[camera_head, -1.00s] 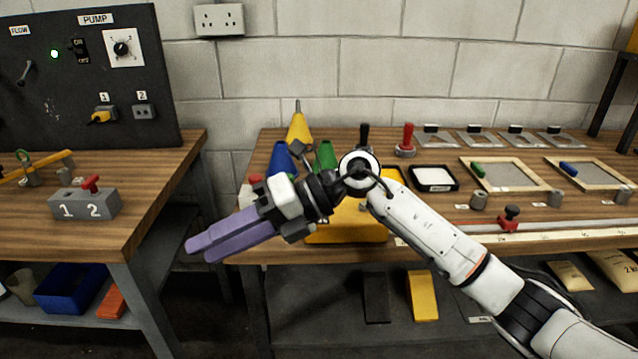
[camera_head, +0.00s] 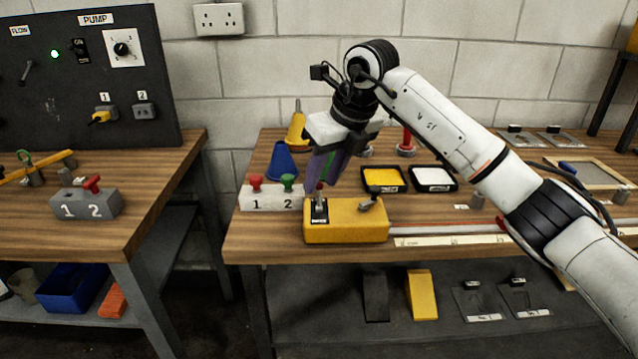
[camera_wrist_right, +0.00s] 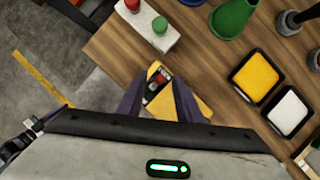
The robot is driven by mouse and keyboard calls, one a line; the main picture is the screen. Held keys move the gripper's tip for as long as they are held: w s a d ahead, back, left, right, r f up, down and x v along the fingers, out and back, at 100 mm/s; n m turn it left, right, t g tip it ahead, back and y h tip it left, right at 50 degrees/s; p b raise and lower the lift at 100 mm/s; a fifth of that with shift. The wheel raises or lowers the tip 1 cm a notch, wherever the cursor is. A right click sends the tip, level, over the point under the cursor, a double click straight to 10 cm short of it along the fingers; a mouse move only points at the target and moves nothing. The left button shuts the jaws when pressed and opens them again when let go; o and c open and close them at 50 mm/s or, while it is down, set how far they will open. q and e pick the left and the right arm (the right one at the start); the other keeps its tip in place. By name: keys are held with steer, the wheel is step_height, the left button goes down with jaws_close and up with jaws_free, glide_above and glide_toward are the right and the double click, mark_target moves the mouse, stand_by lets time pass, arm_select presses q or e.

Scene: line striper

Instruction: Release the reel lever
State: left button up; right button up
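A yellow box (camera_head: 346,226) sits at the front edge of the right bench. On its left end is a small lever on a black labelled plate (camera_head: 319,212); a second grey lever (camera_head: 372,199) stands at its right end. I cannot read which is the reel lever. My right gripper (camera_head: 325,178) points down just above the left lever, its purple fingers partly hiding the lever's top. In the right wrist view the fingers (camera_wrist_right: 158,100) are apart, with the plate and a red-tipped lever (camera_wrist_right: 158,82) showing between them. Contact is not clear. My left gripper is out of view.
A white block with red and green knobs, marked 1 and 2 (camera_head: 268,199), stands just left of the box. A white rail (camera_head: 450,240) lies to the right.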

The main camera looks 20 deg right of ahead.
mark_target(319, 196)
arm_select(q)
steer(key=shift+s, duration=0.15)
arm_select(e)
steer(key=shift+x, duration=1.45)
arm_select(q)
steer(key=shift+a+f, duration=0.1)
arm_select(e)
jaws_close()
